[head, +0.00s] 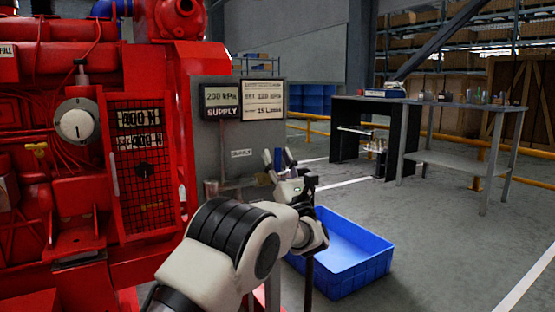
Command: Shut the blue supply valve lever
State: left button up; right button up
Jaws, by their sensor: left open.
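The blue supply valve lever (278,159) shows as a small upright blue piece, right of the small SUPPLY label (241,153) on the grey panel. My left gripper (279,157) is open, with its fingertips pointing up and away, one on each side of the blue piece in the picture. I cannot tell whether the fingers touch it. My wrist hides the lever's lower part and the valve body. My right gripper is not in view.
The red pumpset (60,215) with a white dial (76,121) fills the left. The supply display (221,99) reads 200 kPa. A blue crate (352,260) stands on the floor behind my wrist. A workbench (465,108) stands at the back right; open floor lies before it.

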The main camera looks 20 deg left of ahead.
pick_arm(q)
jog(key=v, duration=1.1)
jog(key=shift+s+d+f, duration=0.15)
jog(key=shift+s+f, duration=0.05)
jog(key=shift+f, duration=0.05)
dwell(0.6)
